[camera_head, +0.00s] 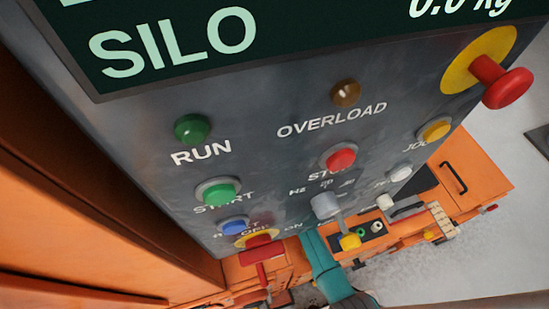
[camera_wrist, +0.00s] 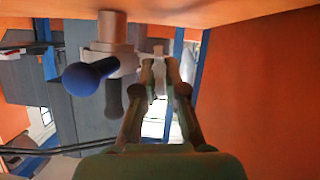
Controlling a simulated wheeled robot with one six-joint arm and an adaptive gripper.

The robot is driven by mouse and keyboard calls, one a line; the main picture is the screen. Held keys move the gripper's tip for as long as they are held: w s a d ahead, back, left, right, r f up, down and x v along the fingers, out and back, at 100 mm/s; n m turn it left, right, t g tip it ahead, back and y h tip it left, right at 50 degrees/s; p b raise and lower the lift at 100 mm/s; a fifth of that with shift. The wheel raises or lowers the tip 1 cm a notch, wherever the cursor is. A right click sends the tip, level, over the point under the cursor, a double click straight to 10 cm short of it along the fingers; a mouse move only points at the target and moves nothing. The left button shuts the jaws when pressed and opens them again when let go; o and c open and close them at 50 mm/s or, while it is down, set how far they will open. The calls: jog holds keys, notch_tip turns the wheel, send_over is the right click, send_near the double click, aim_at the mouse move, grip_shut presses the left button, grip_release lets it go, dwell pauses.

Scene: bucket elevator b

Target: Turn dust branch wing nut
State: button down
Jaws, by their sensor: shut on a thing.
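In the wrist view, my gripper (camera_wrist: 160,68) reaches forward from the bottom of the picture. Its two fingers come close together at the tips. They are shut on a small pale grey part, which looks like the wing nut (camera_wrist: 158,50). The fingertips hide much of it, so its wing angle cannot be told. Just left of it is a pale grey round fitting (camera_wrist: 115,62) below an orange surface. A lever with a blue knob (camera_wrist: 85,77) sticks out from this fitting. In the head view I cannot make out the gripper or the wing nut.
An orange wall (camera_wrist: 255,90) stands close on the right in the wrist view, with an orange surface above. The head view is filled by a grey control panel (camera_head: 270,165) with buttons, lamps and a SILO display (camera_head: 180,40). Orange cabinets (camera_head: 465,185) stand beyond it.

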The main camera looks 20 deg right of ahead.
jog(key=shift+a+n+h, duration=0.1)
jog(key=shift+n+h, duration=0.2)
jog(key=shift+n, duration=0.2)
dwell(0.4)
jog(key=c, duration=1.3)
grip_release()
jog(key=shift+s, duration=0.15)
jog(key=v, duration=1.1)
jog(key=shift+s+a+r, duration=0.1)
jog(key=shift+s+r, duration=0.05)
jog(key=shift+s, duration=0.15)
